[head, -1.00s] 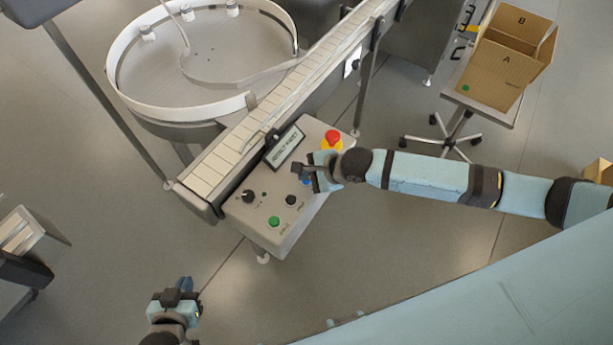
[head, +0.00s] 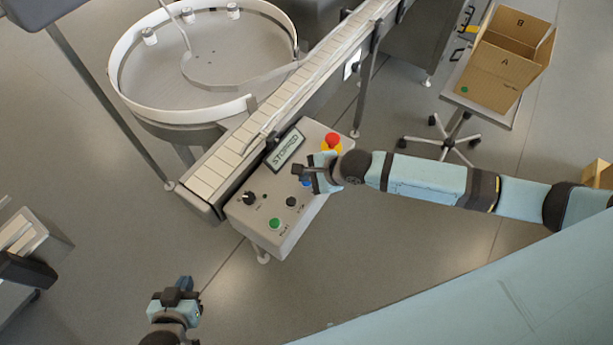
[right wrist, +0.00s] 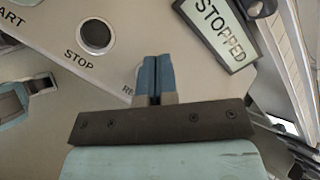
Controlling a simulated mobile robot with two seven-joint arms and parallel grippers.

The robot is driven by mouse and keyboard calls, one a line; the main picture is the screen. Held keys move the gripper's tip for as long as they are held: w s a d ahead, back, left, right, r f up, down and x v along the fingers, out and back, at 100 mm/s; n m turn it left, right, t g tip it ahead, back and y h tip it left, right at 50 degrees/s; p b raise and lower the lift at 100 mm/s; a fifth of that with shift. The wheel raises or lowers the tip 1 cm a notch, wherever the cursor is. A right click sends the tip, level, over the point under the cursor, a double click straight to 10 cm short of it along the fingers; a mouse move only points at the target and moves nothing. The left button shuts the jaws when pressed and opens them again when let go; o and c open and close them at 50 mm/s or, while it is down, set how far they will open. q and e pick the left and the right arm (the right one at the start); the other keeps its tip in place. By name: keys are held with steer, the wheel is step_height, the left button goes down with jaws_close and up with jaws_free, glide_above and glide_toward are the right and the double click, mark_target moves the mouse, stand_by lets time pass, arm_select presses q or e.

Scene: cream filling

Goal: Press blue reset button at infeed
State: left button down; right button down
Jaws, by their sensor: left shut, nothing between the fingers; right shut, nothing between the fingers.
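The control panel (head: 255,217) stands at the near end of the conveyor. My right gripper (head: 304,174) is shut and empty over the panel, and its fingertips cover most of the blue reset button (head: 306,183). In the right wrist view the shut blue fingers (right wrist: 156,75) point at the spot beside the partly hidden "RE..." label, and the button is hidden behind them. I cannot tell whether they touch it. The panel display (head: 286,150) reads "STOPPED". My left gripper (head: 184,286) is shut and empty, low over the floor at the lower left.
Other controls sit close by: a red emergency stop (head: 333,139), a black stop button (head: 291,201), a green start button (head: 274,223) and a black knob (head: 249,197). The conveyor (head: 225,160) and a round turntable (head: 215,60) lie behind. A cardboard box (head: 497,70) stands on a stand at right.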

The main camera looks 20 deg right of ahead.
steer(key=shift+r+p, duration=0.3)
steer(key=shift+r, duration=0.1)
step_height(320, 180, up, 3)
steer(key=p, duration=0.3)
steer(key=shift+f, duration=0.15)
steer(key=shift+r, duration=1.15)
